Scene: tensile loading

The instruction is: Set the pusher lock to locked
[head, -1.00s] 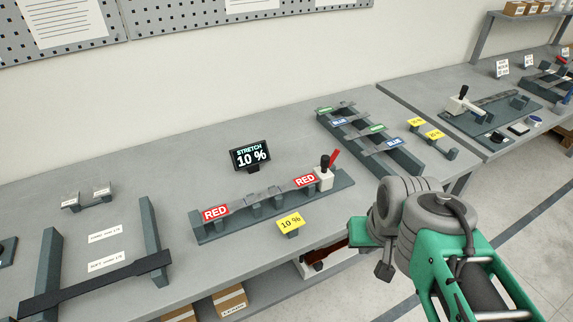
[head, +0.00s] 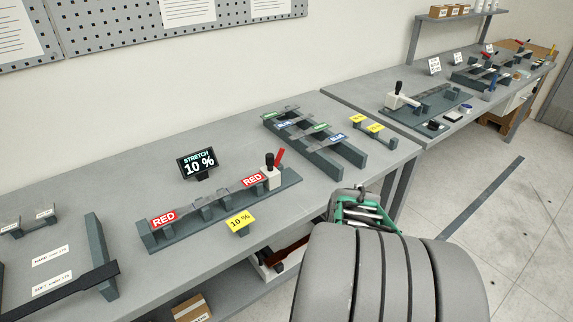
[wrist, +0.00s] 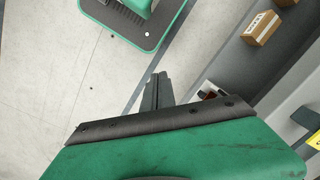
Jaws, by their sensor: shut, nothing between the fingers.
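The tensile fixture (head: 215,222) is a dark base on the near table with two RED tags. At its right end a white block (head: 271,178) carries a black-knobbed lever (head: 269,160) and a red lever (head: 280,156); both stand up, the red one leaning right. I cannot tell which is the pusher lock, or its setting. A similar white block with a black-knobbed lever (head: 397,90) stands on the far table. My gripper (wrist: 157,88) is shut and empty over the floor beside the table in the wrist view. My arm hides it in the head view.
A STRETCH 10 % display (head: 198,163) stands behind the fixture and a yellow 10 % tag (head: 239,222) in front. A specimen rack (head: 315,142) stands right of the fixture. A box (head: 188,309) is on the shelf below. Floor at right is clear.

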